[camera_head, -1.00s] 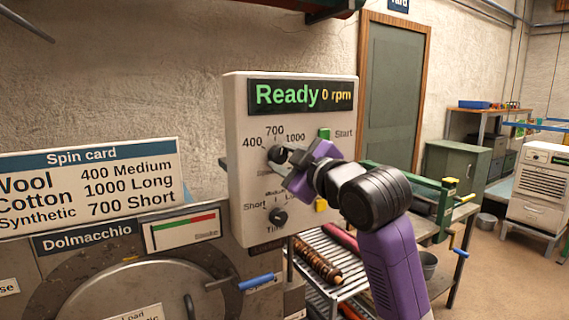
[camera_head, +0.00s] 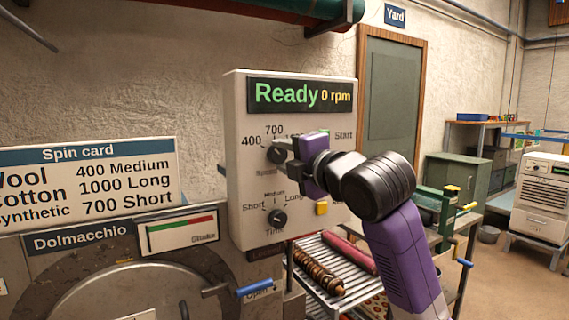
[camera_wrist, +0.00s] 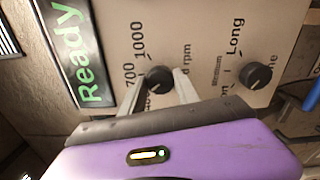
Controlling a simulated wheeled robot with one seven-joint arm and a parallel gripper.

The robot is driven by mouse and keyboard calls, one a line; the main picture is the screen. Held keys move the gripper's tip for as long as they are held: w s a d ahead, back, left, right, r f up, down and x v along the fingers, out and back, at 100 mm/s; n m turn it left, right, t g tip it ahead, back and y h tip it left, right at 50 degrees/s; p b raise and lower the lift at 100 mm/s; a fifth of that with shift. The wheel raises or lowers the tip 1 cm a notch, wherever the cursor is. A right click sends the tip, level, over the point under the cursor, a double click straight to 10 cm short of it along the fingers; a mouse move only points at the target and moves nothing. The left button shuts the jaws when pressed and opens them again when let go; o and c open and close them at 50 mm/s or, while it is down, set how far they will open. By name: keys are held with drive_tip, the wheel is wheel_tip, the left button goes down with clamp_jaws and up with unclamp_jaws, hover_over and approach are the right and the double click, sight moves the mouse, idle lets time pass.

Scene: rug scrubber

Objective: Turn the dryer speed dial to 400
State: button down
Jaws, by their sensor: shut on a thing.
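The dryer's white control panel (camera_head: 240,200) carries a screen (camera_head: 300,95) reading "Ready" and "0 rpm". The black speed dial (camera_head: 277,156) sits below the marks 400, 700 and 1000. My gripper (camera_head: 285,150) reaches it from the right, with its fingers at the dial. In the wrist view the speed dial (camera_wrist: 158,79) lies between the two fingertips of my gripper (camera_wrist: 160,82), which are shut on it. The fingers partly hide the dial, and I cannot tell exactly which mark its pointer faces. The 1000 mark is mostly hidden in the head view.
A time dial (camera_head: 277,218) sits just below, with a yellow button (camera_head: 321,208) to its right. The spin card (camera_head: 90,178) stands at left. A rack with rolled rugs (camera_head: 350,251) is below right. A green cabinet (camera_head: 458,186) stands farther back.

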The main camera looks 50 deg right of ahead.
drive_tip(key=shift+n+b, duration=0.75)
drive_tip(key=shift+n, duration=1.15)
drive_tip(key=c, duration=0.9)
unclamp_jaws()
drive_tip(key=v, duration=0.7)
drive_tip(key=shift+s+b, duration=0.4)
drive_tip(key=shift+a, duration=0.15)
